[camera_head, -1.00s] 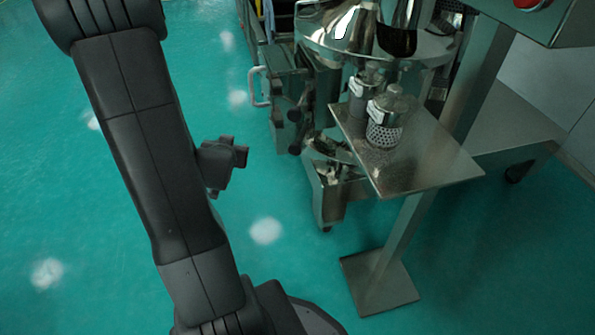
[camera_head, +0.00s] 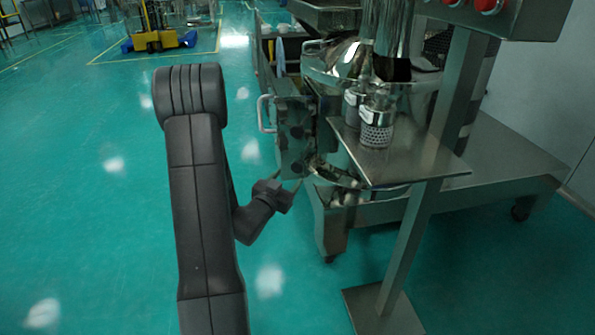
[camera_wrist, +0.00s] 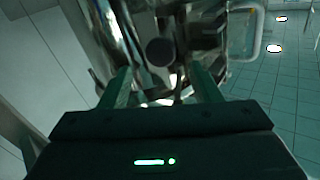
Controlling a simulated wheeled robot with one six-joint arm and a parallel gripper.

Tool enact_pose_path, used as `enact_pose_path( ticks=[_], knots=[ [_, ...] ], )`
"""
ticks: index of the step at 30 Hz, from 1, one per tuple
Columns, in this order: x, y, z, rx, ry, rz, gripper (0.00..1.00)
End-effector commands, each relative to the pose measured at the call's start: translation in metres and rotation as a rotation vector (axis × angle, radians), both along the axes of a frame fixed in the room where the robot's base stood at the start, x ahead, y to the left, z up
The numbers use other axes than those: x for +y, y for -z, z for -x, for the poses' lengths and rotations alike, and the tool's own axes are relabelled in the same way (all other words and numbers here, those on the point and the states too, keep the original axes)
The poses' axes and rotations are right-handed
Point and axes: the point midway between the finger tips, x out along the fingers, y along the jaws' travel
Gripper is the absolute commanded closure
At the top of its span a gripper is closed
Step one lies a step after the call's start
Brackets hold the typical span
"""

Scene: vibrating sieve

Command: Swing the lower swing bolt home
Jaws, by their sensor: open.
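The sieve (camera_head: 335,62) is a shiny round steel machine at the upper right of the head view. Dark round knobs (camera_head: 297,131) show on the hardware at its left side; I cannot tell which belongs to the lower swing bolt. In the wrist view a dark round knob (camera_wrist: 160,52) sits in front of my gripper (camera_wrist: 163,88), between the lines of its two fingers and beyond their tips. My gripper is open with nothing between the fingers. In the head view my gripper (camera_head: 294,188) is just below and left of the sieve's side hardware.
A steel shelf (camera_head: 425,165) on a post stands right of my gripper, with two perforated metal canisters (camera_head: 377,122) on it. A pale handle (camera_head: 264,114) juts from the left side. A control box with red buttons (camera_head: 487,4) is above.

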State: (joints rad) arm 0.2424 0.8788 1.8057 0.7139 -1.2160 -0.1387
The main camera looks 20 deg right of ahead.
Motion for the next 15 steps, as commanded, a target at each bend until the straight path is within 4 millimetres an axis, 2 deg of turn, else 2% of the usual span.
enact_pose_path(
  ticks=[1, 6, 15],
  knots=[
    [-0.01, 0.002, -0.007, -0.004, 0.004, 0.0, 0.43],
    [-0.036, 0.002, -0.027, -0.002, 0.002, -0.001, 0.43],
    [-0.057, 0.0, -0.045, 0.001, -0.001, -0.001, 0.43]
  ],
)
